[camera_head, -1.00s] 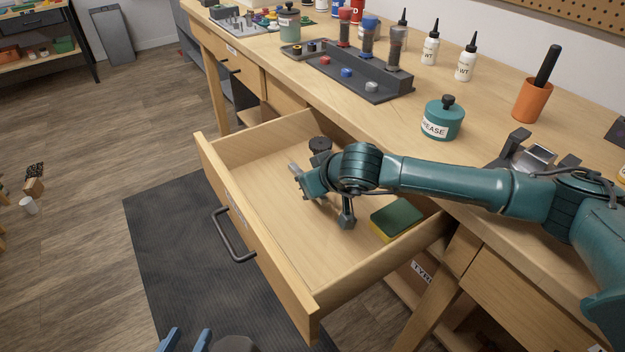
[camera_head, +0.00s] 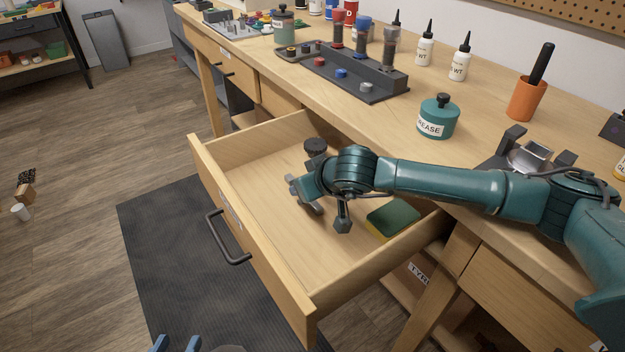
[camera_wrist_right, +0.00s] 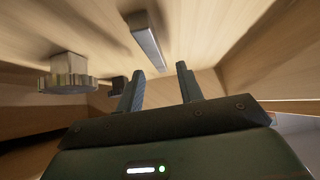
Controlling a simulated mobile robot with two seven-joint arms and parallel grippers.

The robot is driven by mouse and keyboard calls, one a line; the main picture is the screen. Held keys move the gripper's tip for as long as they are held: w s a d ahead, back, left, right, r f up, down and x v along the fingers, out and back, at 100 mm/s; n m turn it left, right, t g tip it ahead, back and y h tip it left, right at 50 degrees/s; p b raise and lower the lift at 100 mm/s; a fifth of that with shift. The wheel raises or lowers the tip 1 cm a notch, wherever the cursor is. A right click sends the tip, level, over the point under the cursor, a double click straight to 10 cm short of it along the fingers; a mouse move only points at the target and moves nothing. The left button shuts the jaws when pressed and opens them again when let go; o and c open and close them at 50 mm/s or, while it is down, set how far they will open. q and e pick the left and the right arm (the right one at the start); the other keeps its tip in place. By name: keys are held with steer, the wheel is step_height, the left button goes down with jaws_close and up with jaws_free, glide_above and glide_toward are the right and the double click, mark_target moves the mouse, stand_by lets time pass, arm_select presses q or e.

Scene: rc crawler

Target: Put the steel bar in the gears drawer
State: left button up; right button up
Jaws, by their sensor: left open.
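The drawer (camera_head: 250,225) is pulled out, and its front label is too small to read. My right gripper (camera_head: 297,189) is inside it, over the floor, with the wrist hiding part of the view. In the right wrist view the right gripper's fingers (camera_wrist_right: 159,88) are apart with nothing between them. The steel bar (camera_wrist_right: 148,40) appears against the drawer floor, clear of the fingertips; in the head view I cannot pick it out surely. A dark gear-like piece (camera_head: 315,146) stands behind the gripper; it also shows in the wrist view (camera_wrist_right: 68,78). My left gripper (camera_head: 176,344) is open and empty at the bottom edge.
A green and yellow sponge (camera_head: 393,218) lies in the drawer's right part. A grease tin (camera_head: 438,118), an orange cup (camera_head: 527,98) and a dark rack (camera_head: 350,83) stand on the bench above. The drawer walls surround my right gripper.

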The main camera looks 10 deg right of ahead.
steer(key=shift+r+p, duration=0.1)
steer(key=shift+p, duration=0.25)
steer(key=shift+p+v, duration=0.35)
steer(key=shift+v, duration=0.85)
arm_select(q)
steer(key=shift+w+d+f+g, duration=0.25)
steer(key=shift+d+g, duration=0.15)
arm_select(e)
steer(key=v, duration=1)
steer(key=shift+r, duration=0.25)
steer(key=shift+w, duration=0.2)
